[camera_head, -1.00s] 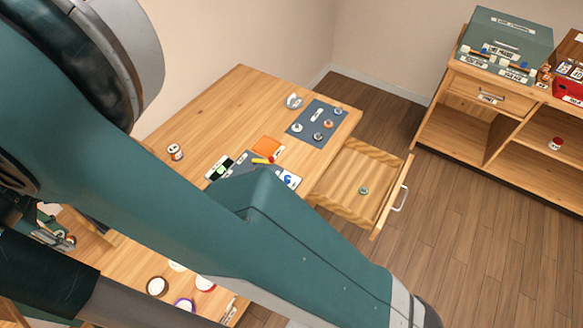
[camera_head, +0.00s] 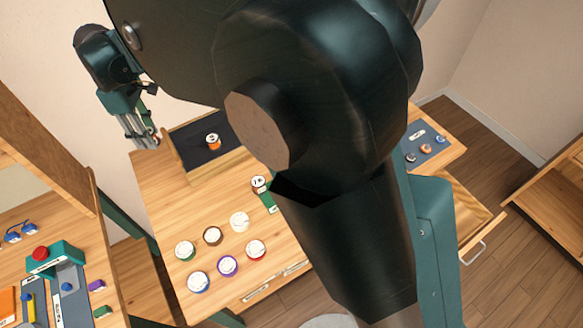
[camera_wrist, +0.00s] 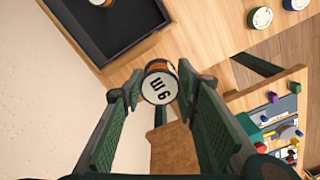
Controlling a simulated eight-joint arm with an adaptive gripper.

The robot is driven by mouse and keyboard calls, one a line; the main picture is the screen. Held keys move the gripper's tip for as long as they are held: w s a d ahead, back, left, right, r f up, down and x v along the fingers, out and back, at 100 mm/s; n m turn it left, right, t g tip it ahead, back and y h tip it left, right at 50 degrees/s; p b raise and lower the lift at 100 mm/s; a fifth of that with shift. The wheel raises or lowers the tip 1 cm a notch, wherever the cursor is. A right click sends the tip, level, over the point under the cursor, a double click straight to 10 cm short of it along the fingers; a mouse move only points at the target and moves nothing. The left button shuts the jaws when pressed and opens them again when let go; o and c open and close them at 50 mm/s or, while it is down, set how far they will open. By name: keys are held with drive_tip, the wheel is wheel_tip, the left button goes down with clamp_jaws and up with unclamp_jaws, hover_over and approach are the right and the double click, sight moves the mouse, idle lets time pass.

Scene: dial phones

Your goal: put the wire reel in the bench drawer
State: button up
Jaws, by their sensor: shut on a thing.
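The wire reel (camera_wrist: 158,88), with a white face marked "6 m" and an orange and dark band, sits between the fingertips of my gripper (camera_wrist: 160,92) in the wrist view. The gripper is shut on it. In the head view my gripper (camera_head: 143,138) is at the left, by the bench's far left edge and beside the dark tray; I cannot make out the held reel there.
A dark tray (camera_head: 185,138) holds an orange-banded reel (camera_head: 212,141). Several round-topped reels stand on the bench (camera_head: 165,205). A shelf unit with a red-buttoned green box (camera_head: 50,257) is at lower left. Bare floor (camera_head: 515,265) lies beyond the drawer.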

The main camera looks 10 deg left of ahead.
drive_tip(key=w+d+m+b, duration=0.1)
drive_tip(key=w+d+m, duration=0.1)
drive_tip(key=w+d, duration=0.85)
drive_tip(key=w+d+r+m+b, duration=0.15)
drive_tip(key=w+d, duration=0.55)
drive_tip(key=d, duration=0.7)
drive_tip(key=w+d+f+m, duration=0.1)
drive_tip(key=w+d+m, duration=0.2)
drive_tip(key=w+d, duration=0.75)
drive_tip(key=w+d+m+b, duration=0.25)
drive_tip(key=d+m, duration=0.25)
drive_tip(key=d, duration=2.6)
drive_tip(key=s+d+m+b, duration=0.15)
drive_tip(key=s+d, duration=0.35)
drive_tip(key=d, duration=0.9)
drive_tip(key=s+d+m, duration=0.3)
drive_tip(key=s+d, duration=0.2)
drive_tip(key=d, duration=0.9)
drive_tip(key=s+d+m+b, duration=0.15)
drive_tip(key=s+d, duration=0.35)
drive_tip(key=d, duration=0.8)
wheel_tip(320, 180, down, 25)
drive_tip(key=m, duration=0.1)
drive_tip(key=shift+s+d, duration=0.25)
drive_tip(key=shift+d, duration=0.1)
drive_tip(key=shift+r, duration=0.1)
